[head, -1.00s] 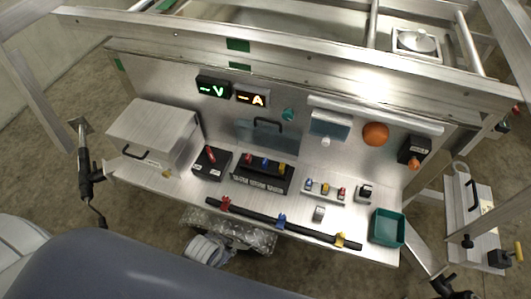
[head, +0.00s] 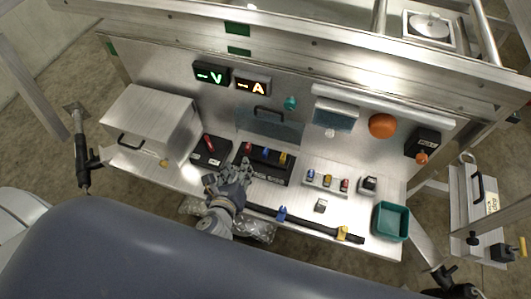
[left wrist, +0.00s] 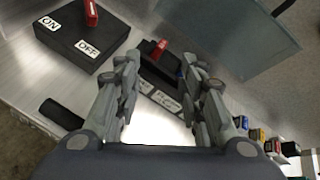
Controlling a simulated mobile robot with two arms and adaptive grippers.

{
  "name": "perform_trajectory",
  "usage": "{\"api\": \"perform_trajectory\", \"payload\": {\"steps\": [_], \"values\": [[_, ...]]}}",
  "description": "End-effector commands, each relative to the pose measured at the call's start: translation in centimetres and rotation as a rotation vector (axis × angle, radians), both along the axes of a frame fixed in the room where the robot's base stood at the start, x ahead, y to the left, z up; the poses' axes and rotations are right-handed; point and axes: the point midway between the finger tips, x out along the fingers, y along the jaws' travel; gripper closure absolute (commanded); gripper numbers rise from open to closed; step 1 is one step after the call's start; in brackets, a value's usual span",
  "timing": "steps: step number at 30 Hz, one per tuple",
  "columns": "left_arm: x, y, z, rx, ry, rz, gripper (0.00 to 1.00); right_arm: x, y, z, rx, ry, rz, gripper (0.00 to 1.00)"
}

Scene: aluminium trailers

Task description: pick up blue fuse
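A small blue piece (head: 311,174), which looks like the blue fuse, stands upright at the left end of a pale rack (head: 325,188), beside a yellow and a red one. The rack's coloured pieces also show at the right of the left wrist view, the blue one (left wrist: 240,122) partly behind a finger. My left gripper (head: 228,172) is open and empty at the front of the black block (head: 262,175), which holds red, blue and yellow pieces. The blue piece on that block is mostly hidden by a finger in the wrist view. My right gripper is out of view.
A black ON/OFF box (left wrist: 80,35) with a red lever is left of the gripper. A black bar (head: 310,225) with coloured clamps lies along the front edge. A green bin (head: 390,222) stands at right, a metal box (head: 150,125) at left.

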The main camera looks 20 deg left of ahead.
Motion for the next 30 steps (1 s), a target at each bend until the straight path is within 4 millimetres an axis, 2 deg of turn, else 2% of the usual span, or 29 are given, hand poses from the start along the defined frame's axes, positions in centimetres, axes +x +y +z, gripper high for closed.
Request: {"api": "perform_trajectory", "payload": {"steps": [3,9,18,25,30], "values": [[0.3,-2.3,-0.5,0.230,-0.028,-0.201,0.63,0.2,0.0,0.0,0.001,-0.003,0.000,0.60],[0.7,-4.2,-1.1,0.409,-0.056,-0.354,0.63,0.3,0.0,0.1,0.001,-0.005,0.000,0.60],[4.7,-4.5,-2.7,0.417,-0.058,-0.359,0.63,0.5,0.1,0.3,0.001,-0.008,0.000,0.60],[6.3,-4.4,-3.4,0.413,-0.056,-0.357,0.63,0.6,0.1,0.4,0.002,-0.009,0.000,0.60],[8.5,-4.4,-4.4,0.413,-0.056,-0.356,0.63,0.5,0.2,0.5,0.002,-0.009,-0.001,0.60]]}}
